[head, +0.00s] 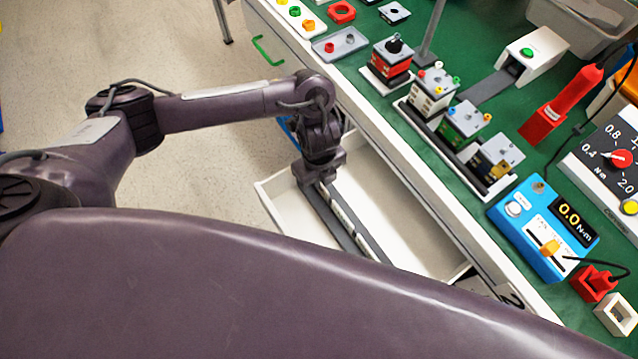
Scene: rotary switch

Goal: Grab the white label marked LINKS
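A dark rail (352,236) with several small pale pieces along it lies in the open white drawer (398,222). The pale pieces may be labels, but no lettering on them is readable, so I cannot tell which one is marked LINKS. My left gripper (318,180) points down into the drawer at the far end of the rail. It covers that end, and its fingertips are hard to make out. I cannot tell whether it touches or holds anything. My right gripper is not in view.
The green workbench (440,170) above the drawer holds several switch blocks in a rack (458,150), a blue torque meter (545,232) and a red-handled tool (560,105). The drawer walls stand close around my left gripper. Open floor (190,45) lies at the left.

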